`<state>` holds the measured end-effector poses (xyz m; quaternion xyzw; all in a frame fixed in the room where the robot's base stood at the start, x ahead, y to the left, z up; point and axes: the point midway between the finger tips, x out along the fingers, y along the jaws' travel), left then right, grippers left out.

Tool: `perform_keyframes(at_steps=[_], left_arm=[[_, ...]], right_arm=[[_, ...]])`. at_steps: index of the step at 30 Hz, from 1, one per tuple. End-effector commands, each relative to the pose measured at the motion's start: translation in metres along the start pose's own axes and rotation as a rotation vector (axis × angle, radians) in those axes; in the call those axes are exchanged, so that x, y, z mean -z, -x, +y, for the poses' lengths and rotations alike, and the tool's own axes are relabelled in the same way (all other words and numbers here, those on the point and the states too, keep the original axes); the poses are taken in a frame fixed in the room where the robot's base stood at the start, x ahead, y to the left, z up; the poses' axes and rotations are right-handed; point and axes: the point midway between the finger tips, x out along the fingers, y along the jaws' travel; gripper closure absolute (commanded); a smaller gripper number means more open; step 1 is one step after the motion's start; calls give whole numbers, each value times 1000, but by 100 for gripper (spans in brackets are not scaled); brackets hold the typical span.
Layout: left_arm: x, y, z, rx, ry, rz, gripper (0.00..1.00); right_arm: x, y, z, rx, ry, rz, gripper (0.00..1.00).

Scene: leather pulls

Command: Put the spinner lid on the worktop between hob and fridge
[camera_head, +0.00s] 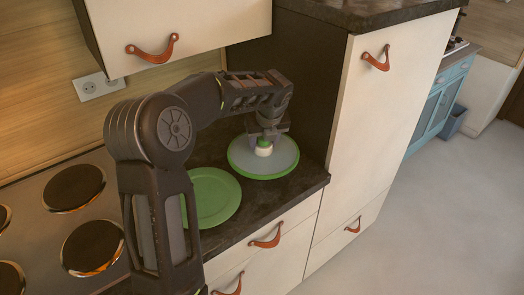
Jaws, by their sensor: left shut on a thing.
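The spinner lid (284,161) is a round, pale translucent disc with a green rim and a white knob. It is at the right end of the dark worktop (296,193), close to the tall cream fridge cabinet (380,110). My left gripper (265,140) points down over the lid's middle and is shut on its knob. I cannot tell whether the lid rests on the worktop or is held just above it. The hob (84,215) is at the left, partly behind my left arm. My right gripper is not in view.
A flat green round plate (215,197) lies on the worktop just left of the lid. A cream wall cupboard (180,30) hangs above. Leather-pull drawers (265,245) are below the worktop's front edge. Open floor (430,220) lies at the right.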

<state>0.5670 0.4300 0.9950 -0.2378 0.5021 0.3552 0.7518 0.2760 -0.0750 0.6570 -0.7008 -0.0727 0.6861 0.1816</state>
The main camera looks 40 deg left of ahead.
Motion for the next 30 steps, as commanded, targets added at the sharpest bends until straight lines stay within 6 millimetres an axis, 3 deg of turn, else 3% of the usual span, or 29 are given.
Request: perform_keyframes(at_steps=[5,13,24,25,30], left_arm=[[1,-2,0,0,0,0,100],[13,-32,0,0,0,1,100],[15,-36,0,1,0,0,100],[15,-36,0,0,0,0,51],[15,-36,0,0,0,0,37]], right_arm=[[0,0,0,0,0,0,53],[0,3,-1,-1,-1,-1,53],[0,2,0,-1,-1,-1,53],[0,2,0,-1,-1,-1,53],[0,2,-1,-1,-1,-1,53]])
